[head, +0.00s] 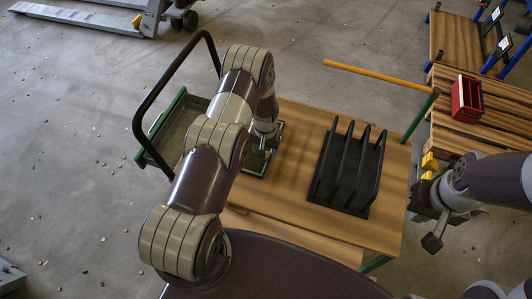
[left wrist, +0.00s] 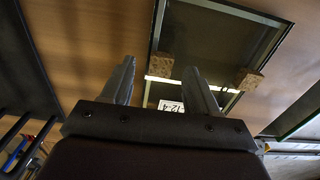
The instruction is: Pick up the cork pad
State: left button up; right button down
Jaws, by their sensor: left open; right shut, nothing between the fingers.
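In the left wrist view, a brown cork pad (left wrist: 247,80) sits on the right part of a dark-edged glass frame (left wrist: 225,12). A second cork pad (left wrist: 164,63) sits to its left. My left gripper (left wrist: 162,85) is open, with nothing between its fingers. The left pad shows between its fingertips and the right pad lies to the right of them; the gap in depth cannot be told. In the head view, my left gripper (head: 262,150) is over the glass frame (head: 257,172), and the arm hides the pads. My right gripper (head: 433,241) is shut and empty, off the table's right side.
A black slotted rack (head: 347,168) stands on the wooden table (head: 300,125), right of my left gripper. A green-edged tray with a black handle (head: 140,110) is at the left. A yellow bar (head: 375,76) crosses behind the rack. A white label (left wrist: 170,106) shows near the fingers.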

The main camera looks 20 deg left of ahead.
pick_arm(q)
jog(key=shift+w+f, duration=0.1)
jog(key=shift+f, duration=0.65)
grip_shut()
jog(key=shift+r, duration=0.15)
jog(key=shift+r, duration=0.3)
notch_tip(320, 180, up, 3)
jog(key=shift+f+b, duration=0.15)
jog(key=shift+b, duration=0.3)
jog(key=s+d+r+b, duration=0.1)
jog(key=d+r, duration=0.6)
jog(key=d, duration=0.4)
jog(key=shift+d+r+b, duration=0.25)
jog(key=shift+d+b, duration=0.05)
jog(key=shift+b, duration=0.1)
jog(key=shift+a, duration=0.1)
